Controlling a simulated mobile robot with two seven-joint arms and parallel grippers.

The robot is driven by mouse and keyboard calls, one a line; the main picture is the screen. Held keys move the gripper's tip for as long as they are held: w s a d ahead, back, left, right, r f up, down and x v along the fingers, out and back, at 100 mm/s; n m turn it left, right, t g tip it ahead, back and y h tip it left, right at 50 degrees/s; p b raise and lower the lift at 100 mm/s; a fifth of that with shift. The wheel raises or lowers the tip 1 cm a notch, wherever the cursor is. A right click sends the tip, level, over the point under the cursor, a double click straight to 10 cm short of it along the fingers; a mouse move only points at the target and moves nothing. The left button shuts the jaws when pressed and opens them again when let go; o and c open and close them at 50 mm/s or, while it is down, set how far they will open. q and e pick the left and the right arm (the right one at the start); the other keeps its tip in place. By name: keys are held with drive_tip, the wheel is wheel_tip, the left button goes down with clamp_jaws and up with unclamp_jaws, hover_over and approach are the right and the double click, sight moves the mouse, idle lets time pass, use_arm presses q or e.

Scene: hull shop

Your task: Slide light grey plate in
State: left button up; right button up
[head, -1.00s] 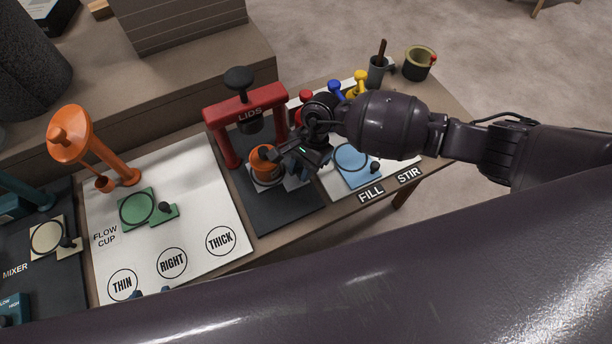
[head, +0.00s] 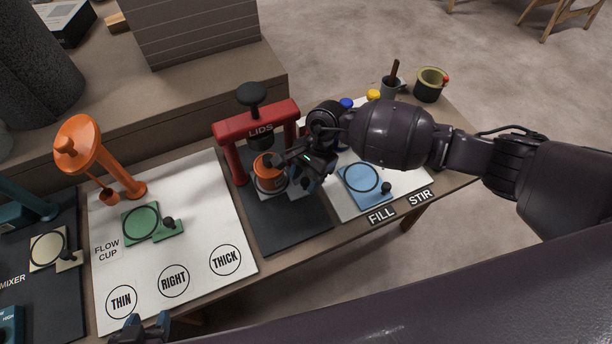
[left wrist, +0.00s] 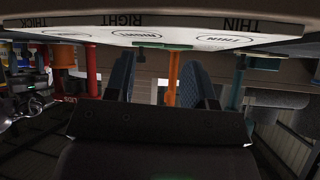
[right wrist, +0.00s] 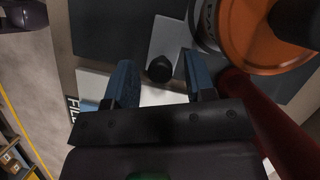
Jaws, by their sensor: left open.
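The light grey plate (head: 300,211) lies on the dark base of the red lid press. An orange can (head: 268,174) stands at the press, at the plate's far end. In the right wrist view the plate (right wrist: 168,38) has a black knob (right wrist: 160,69), and the can (right wrist: 262,35) is at upper right. My right gripper (head: 305,178) is over the plate beside the can. Its fingers (right wrist: 160,84) are apart, with the knob showing between and beyond them; contact cannot be told. My left gripper (head: 140,326) is open and empty at the table's front edge; its fingers (left wrist: 161,80) are apart.
The red press (head: 228,160) has a post close to my right gripper. A blue plate (head: 366,184) lies to the right. A green plate (head: 141,222) and orange stand (head: 90,150) are to the left. The white mat by the THICK circle is clear.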

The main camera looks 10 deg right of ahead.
drive_tip(key=p+v, duration=0.1)
drive_tip(key=v, duration=0.9)
drive_tip(key=shift+r+p, duration=0.3)
drive_tip(key=shift+r, duration=0.1)
drive_tip(key=shift+d, duration=0.15)
